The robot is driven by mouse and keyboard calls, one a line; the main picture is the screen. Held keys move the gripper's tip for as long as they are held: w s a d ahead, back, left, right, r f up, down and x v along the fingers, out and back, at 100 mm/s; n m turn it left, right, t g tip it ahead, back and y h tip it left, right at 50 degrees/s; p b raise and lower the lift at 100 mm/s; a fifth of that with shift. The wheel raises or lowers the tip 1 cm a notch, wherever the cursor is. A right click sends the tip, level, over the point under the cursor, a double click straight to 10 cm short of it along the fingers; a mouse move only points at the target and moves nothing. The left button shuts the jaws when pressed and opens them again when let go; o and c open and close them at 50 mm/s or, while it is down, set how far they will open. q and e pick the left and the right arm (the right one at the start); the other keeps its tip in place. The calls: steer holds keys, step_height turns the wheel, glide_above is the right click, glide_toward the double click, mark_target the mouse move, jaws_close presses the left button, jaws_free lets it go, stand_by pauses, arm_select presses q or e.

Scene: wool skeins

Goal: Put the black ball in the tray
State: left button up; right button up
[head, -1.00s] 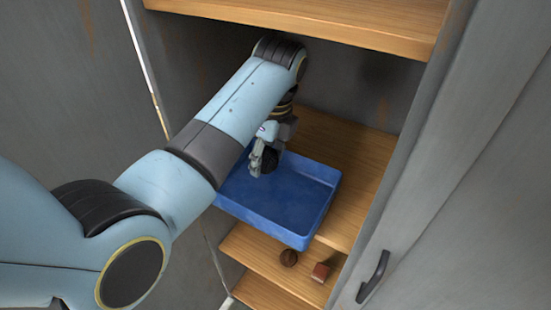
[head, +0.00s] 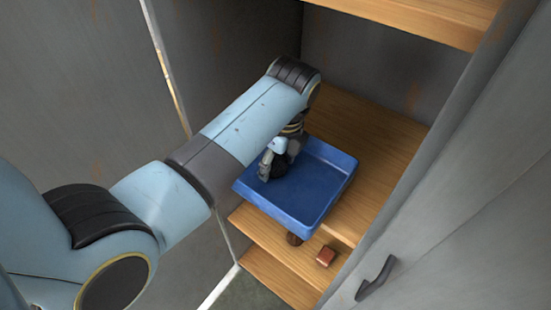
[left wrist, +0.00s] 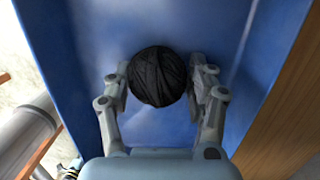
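The black ball (head: 280,166) is a dark wound ball of yarn. It also shows in the left wrist view (left wrist: 158,76), between the two fingers. My left gripper (head: 272,166) is shut on it, with a finger close against each side. The gripper points down over the blue tray (head: 318,192), toward its left part; I cannot tell whether the ball touches the tray floor. The tray sits on a wooden shelf, and its blue surface fills most of the left wrist view (left wrist: 235,30). My right gripper is not in view.
The tray's shelf (head: 375,150) has bare wood behind and to the right. A higher shelf (head: 420,15) overhangs at the back. A grey door with a handle (head: 376,280) is at right.

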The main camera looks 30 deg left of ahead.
mark_target(279, 158)
arm_select(q)
steer(key=shift+o, duration=1.4)
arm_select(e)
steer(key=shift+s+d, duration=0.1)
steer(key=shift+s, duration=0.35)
arm_select(q)
steer(key=shift+s+r, duration=0.1)
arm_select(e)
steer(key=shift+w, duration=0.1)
arm_select(q)
steer(key=shift+r, duration=0.1)
steer(key=r, duration=0.4)
steer(key=d+r, duration=0.1)
steer(key=r, duration=0.1)
steer(key=shift+r+b, duration=0.25)
steer(key=shift+b, duration=0.15)
steer(key=shift+r, duration=0.5)
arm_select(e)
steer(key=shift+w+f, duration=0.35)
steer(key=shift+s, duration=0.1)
